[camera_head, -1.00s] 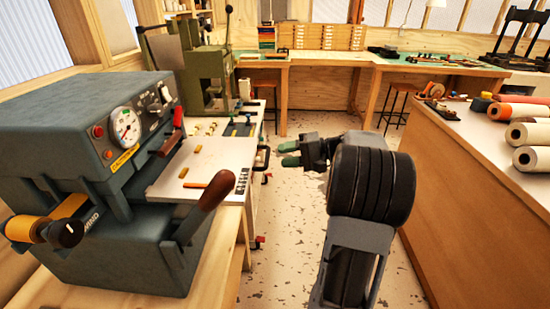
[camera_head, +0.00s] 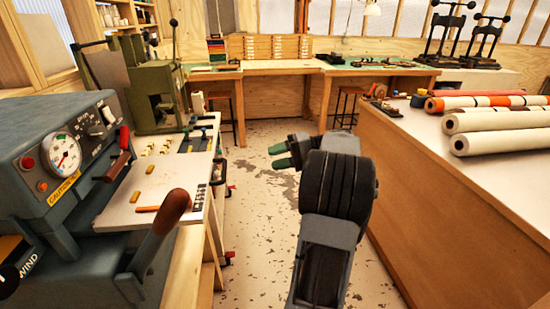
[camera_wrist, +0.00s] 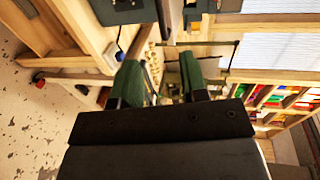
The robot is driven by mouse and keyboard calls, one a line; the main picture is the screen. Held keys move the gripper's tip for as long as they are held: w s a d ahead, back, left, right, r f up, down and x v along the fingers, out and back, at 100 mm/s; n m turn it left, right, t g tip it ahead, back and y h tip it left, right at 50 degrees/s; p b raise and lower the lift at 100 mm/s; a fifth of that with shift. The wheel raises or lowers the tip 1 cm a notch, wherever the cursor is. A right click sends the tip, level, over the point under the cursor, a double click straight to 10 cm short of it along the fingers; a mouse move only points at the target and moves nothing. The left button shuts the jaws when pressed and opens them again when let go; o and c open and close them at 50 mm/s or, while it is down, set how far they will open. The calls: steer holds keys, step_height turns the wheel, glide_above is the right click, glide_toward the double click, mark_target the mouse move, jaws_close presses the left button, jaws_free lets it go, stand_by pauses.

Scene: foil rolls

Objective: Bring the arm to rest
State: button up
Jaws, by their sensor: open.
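My gripper (camera_head: 283,154) has green fingertips and is at the end of my folded arm, in the middle of the head view. It points left over the open floor and holds nothing. In the wrist view my gripper (camera_wrist: 160,82) shows its two green fingers apart, with nothing between them. It touches nothing that I can see.
The grey press (camera_head: 60,165) with its wooden-handled lever (camera_head: 160,232) stands at the left. A wood-sided counter (camera_head: 440,195) with several foil rolls (camera_head: 500,120) is at the right. Speckled floor (camera_head: 255,240) is free between them. Workbenches (camera_head: 290,68) line the back.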

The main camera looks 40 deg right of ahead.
stand_by(0.3)
step_height(320, 180, down, 7)
steer(key=m+g+h, duration=0.1)
steer(key=m+h, duration=0.2)
steer(key=m, duration=0.1)
steer(key=s+a+f+n+g+h+p, duration=0.1)
steer(key=s+a+f+g+h, duration=0.1)
steer(key=a+g+h, duration=0.15)
steer(key=s+a+f+g+h+p, duration=0.1)
steer(key=s+a+f+g+h, duration=0.1)
steer(key=a, duration=0.2)
steer(key=s+a+r+n+h+p, duration=0.1)
steer(key=s+a+r+n+h, duration=0.1)
steer(key=a+n, duration=0.3)
steer(key=s+a+r+n+t+h+p, duration=0.1)
steer(key=a+n, duration=0.4)
steer(key=a, duration=0.8)
steer(key=s+r+h+p, duration=0.1)
steer(key=s, duration=0.1)
steer(key=shift+s+r+p, duration=0.3)
steer(key=shift+r, duration=0.05)
steer(key=shift+a+h, duration=0.1)
steer(key=shift+h, duration=0.15)
